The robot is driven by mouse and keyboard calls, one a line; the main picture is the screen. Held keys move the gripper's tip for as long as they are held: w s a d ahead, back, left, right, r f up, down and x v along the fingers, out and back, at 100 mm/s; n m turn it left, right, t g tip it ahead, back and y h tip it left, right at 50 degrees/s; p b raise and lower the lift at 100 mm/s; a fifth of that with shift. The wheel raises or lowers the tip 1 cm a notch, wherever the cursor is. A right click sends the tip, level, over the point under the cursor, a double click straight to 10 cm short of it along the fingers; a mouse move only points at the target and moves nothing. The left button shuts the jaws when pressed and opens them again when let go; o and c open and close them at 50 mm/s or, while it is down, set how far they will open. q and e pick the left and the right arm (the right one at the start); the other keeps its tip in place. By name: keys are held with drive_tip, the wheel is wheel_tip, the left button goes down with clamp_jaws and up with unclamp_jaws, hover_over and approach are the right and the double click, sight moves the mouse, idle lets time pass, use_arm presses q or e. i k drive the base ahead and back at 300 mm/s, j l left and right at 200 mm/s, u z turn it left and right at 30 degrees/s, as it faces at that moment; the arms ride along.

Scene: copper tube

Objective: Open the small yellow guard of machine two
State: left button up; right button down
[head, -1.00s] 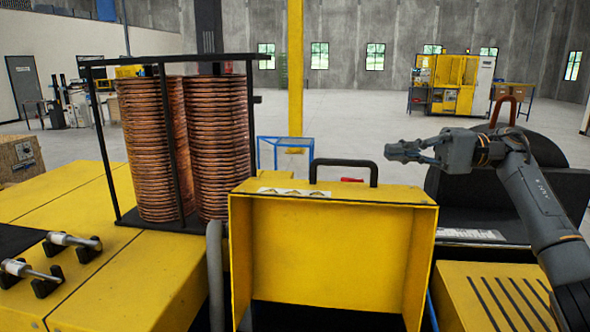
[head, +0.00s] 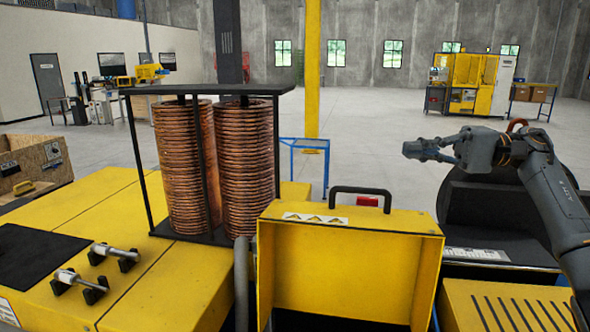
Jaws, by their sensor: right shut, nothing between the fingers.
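The small yellow guard (head: 345,258) stands at the lower middle of the head view, tilted up with its hollow inner side facing me. It has a black handle (head: 361,190) on its top edge and a white label strip with warning triangles. My right gripper (head: 415,151) is shut and empty, pointing left. In the picture it is above and to the right of the handle, apart from it. My left gripper is not in view.
Two copper tube coils (head: 245,155) stand in a black frame on the yellow machine at left. A black machine part (head: 492,215) lies below my right arm. A yellow post (head: 313,70) and a blue frame (head: 308,160) stand behind. Open floor lies beyond.

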sight(331, 258)
drive_tip(key=k+j, duration=0.25)
drive_tip(key=k, duration=0.2)
drive_tip(key=k+j, duration=0.2)
drive_tip(key=k, duration=0.2)
drive_tip(key=k+j, duration=0.25)
drive_tip(key=k, duration=0.2)
